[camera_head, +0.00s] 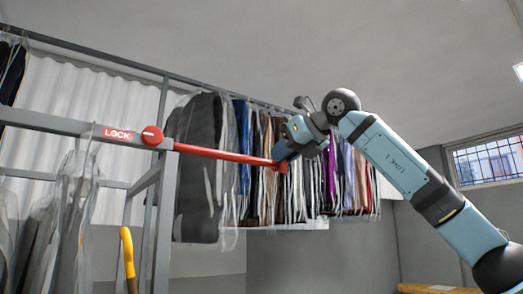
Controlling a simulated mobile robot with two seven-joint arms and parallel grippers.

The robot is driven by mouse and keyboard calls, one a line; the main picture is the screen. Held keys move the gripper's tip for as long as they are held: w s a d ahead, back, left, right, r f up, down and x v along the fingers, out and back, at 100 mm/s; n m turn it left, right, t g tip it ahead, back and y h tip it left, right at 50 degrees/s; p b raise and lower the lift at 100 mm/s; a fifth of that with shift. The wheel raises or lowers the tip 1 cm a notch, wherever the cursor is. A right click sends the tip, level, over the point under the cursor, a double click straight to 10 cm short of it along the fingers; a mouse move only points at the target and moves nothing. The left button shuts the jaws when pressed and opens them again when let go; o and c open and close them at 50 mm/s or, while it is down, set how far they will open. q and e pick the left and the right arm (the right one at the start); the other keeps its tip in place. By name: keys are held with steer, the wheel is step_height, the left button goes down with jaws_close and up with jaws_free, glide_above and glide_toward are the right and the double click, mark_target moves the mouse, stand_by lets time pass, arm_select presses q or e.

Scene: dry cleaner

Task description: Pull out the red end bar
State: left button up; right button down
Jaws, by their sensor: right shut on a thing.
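The red end bar (222,154) runs nearly level from a round red knob (152,135) at the corner of the grey rack, out to the right. A red "LOCK" label (117,133) is on the rack rail beside the knob. My right gripper (283,160) comes in from the right and is shut on the bar's free right end, which it partly hides. My left gripper is not in view.
The grey metal rack (60,124) at left holds garments in clear plastic (75,205). A yellow hooked handle (128,255) stands by its post. Many bagged clothes (258,170) hang on a rail behind the bar. A window (490,160) is at right.

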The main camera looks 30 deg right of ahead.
steer(key=shift+d, duration=0.85)
steer(key=c, duration=1.1)
jaws_free()
steer(key=shift+w, duration=0.1)
steer(key=b+v, duration=0.1)
steer(key=v, duration=1.3)
steer(key=shift+f, duration=0.15)
